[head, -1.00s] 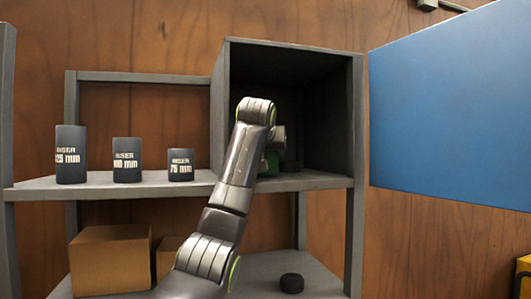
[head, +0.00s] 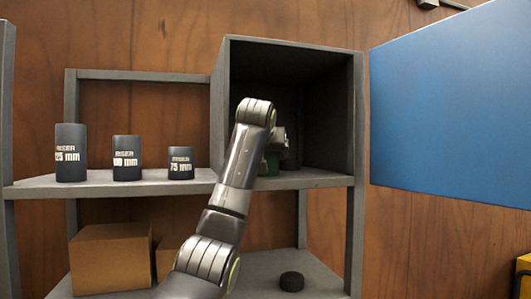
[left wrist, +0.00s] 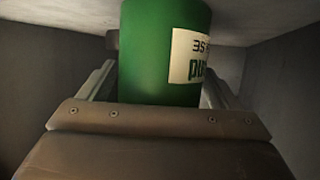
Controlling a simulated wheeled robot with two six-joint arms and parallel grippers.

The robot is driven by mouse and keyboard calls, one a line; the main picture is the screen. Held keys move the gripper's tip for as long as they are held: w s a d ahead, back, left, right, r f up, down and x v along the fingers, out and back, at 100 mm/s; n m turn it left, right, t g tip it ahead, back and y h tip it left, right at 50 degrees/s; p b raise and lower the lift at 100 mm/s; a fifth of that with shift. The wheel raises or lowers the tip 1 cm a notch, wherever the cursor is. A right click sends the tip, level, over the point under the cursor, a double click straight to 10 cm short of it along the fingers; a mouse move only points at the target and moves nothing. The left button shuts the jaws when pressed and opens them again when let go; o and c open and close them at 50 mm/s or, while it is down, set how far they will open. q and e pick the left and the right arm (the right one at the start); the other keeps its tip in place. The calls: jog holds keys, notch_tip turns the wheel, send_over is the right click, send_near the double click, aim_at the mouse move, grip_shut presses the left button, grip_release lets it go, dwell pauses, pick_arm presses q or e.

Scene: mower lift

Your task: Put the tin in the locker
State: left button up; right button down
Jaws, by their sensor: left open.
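The green tin (left wrist: 165,55) with a pale label fills the middle of the left wrist view. In the head view only a small green patch of the tin (head: 272,162) shows behind my arm, inside the open grey locker (head: 318,108). My left gripper (left wrist: 158,95) reaches into the locker. Its jaws are open, one finger on each side of the tin. The tin looks upright; its base is hidden by the gripper body. The blue locker door (head: 450,105) stands wide open to the right. My right gripper is not in view.
Three dark risers (head: 127,160) of different heights stand on the shelf (head: 110,187) left of the locker. Cardboard boxes (head: 110,258) and a black puck (head: 291,281) are on the lower shelf. The locker's upper right interior is clear.

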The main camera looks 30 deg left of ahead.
pick_arm(q)
jog(key=b+v, duration=0.4)
jog(key=v, duration=0.3)
jog(key=shift+s+d+r, duration=0.15)
jog(key=shift+s+r, duration=0.05)
jog(key=shift+s, duration=0.05)
